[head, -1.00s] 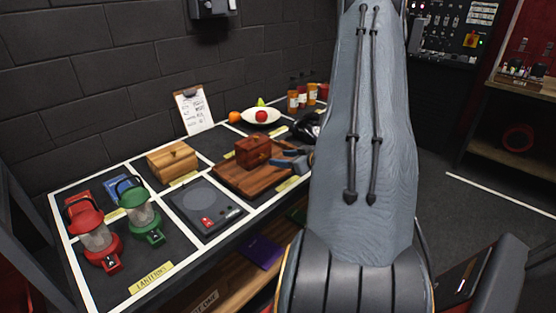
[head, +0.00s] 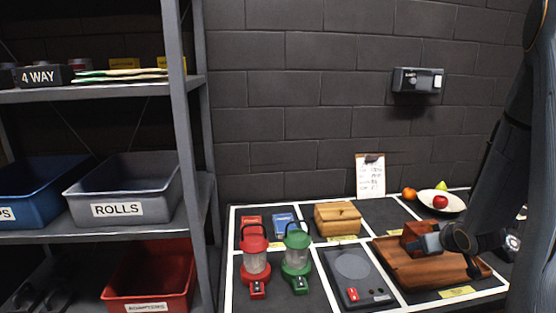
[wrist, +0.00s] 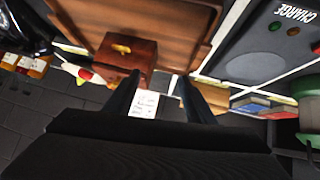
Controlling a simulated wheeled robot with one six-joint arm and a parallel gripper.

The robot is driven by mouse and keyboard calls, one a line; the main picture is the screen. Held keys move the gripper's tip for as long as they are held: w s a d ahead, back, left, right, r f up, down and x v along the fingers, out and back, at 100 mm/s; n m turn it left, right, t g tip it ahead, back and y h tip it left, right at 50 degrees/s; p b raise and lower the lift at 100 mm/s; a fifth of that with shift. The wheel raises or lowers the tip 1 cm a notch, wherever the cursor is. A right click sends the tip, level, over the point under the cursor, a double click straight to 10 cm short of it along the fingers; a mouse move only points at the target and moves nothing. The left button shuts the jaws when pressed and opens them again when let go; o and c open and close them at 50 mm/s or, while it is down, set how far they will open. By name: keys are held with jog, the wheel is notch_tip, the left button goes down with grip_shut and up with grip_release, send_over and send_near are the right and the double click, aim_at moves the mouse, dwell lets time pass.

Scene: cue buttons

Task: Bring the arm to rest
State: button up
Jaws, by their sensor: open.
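My gripper (head: 432,242) is over the right part of the table in the head view, at the end of my dark arm, which comes down from the upper right. In the wrist view my gripper (wrist: 165,95) shows two dark fingers spread apart with nothing between them. A small reddish-brown wooden box (head: 412,232) stands on a wooden tray (head: 400,271) close to the fingers. In the wrist view the box (wrist: 128,50) is beside the left finger; I cannot tell whether they touch.
The table also holds a red lantern (head: 255,262), a green lantern (head: 297,262), a light wooden box (head: 338,219), a dark charging pad (head: 355,265) and a fruit bowl (head: 455,206). A metal shelf (head: 184,130) with bins stands left. A brick wall (head: 290,100) is behind.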

jog(key=s+a+r+g, duration=0.2)
jog(key=s+a+g, duration=0.2)
jog(key=s+a, duration=0.6)
jog(key=s+a+r+g+y, duration=0.1)
jog(key=s+a+r+g, duration=0.2)
jog(key=s+a, duration=0.7)
jog(key=a+g, duration=0.1)
jog(key=a, duration=0.7)
jog(key=shift+s+a+m+b, duration=0.2)
jog(key=shift+s+m+b, duration=0.1)
jog(key=shift+b, duration=0.1)
